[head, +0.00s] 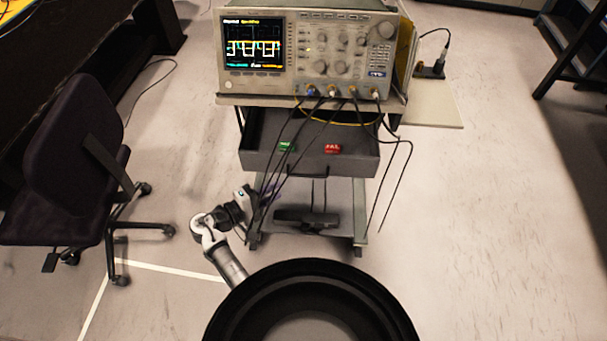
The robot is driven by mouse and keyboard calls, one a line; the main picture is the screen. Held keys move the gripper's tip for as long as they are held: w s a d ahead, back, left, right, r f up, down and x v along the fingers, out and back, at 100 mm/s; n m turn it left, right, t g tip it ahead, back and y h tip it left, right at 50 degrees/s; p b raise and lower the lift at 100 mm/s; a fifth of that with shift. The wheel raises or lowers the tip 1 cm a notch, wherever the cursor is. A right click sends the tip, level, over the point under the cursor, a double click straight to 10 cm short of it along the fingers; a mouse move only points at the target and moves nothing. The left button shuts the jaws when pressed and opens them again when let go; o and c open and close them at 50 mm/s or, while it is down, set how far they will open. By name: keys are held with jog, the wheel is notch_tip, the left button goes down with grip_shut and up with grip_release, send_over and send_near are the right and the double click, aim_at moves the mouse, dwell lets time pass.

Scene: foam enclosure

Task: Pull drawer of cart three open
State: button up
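The cart (360,215) stands in the middle of the head view with an oscilloscope on its top shelf. Its dark grey drawer (368,164) sits below the top and is pulled out toward me, with its inside showing. A green item (286,146) and a red item (333,149) show at the drawer, near its front. A thin dark handle (326,185) appears below the drawer front. My gripper (268,193) is in front of the cart's left side, below and left of the drawer, apart from the handle. Its fingers are small, dark and partly behind cables.
The oscilloscope (340,50) has several black cables (388,190) hanging over the drawer front. A dark object (305,217) lies on the cart's lower shelf. An office chair (65,165) stands at left. The floor at right (480,230) is clear.

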aim_at(304, 176)
jog(key=p+x, duration=0.1)
jog(key=x, duration=1)
jog(key=shift+w+f+p, duration=0.1)
jog(key=shift+w+p, duration=0.05)
jog(key=shift+p, duration=0.25)
jog(key=shift+c, duration=0.4)
grip_shut()
